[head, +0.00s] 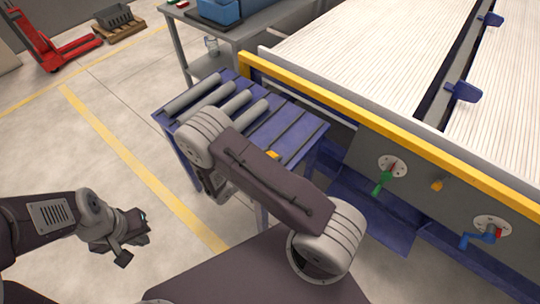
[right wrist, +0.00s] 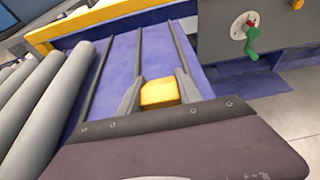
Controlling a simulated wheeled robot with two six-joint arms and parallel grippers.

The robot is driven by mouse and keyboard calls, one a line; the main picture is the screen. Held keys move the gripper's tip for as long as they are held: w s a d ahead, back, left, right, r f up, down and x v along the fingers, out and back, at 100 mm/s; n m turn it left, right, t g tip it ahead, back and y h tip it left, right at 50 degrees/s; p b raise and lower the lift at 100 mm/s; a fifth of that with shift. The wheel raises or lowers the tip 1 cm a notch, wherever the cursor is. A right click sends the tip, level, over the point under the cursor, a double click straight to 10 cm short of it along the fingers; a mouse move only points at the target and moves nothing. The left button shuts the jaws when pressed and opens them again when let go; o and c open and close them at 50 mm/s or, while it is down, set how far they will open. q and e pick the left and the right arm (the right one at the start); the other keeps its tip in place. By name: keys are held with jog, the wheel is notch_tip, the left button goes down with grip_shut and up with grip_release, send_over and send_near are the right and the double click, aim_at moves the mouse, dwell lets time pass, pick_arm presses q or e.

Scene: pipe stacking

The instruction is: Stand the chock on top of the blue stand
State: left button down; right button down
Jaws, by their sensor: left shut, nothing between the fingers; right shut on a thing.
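The chock (right wrist: 160,93) is a small yellow-orange block. My right gripper (right wrist: 159,88) is shut on it, with one grey finger on each side. In the head view only a bit of the chock (head: 272,155) shows past my right forearm, which hides the right gripper. The blue stand (head: 302,124) has a slatted top with dark strips, and the chock is over its bare part. I cannot tell whether the chock touches the top. My left gripper (head: 136,240) is shut and empty, over the floor at the lower left.
Several grey pipes (head: 193,94) lie side by side on the stand's left part; they also show in the right wrist view (right wrist: 48,105). A machine with a yellow rail (head: 350,108) stands close behind the stand. A grey workbench (head: 235,33) is beyond. Open floor lies left.

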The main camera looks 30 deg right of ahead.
jog(key=c, duration=0.7)
grip_release()
jog(key=shift+c, duration=0.2)
jog(key=v, duration=0.9)
jog(key=shift+r, duration=0.15)
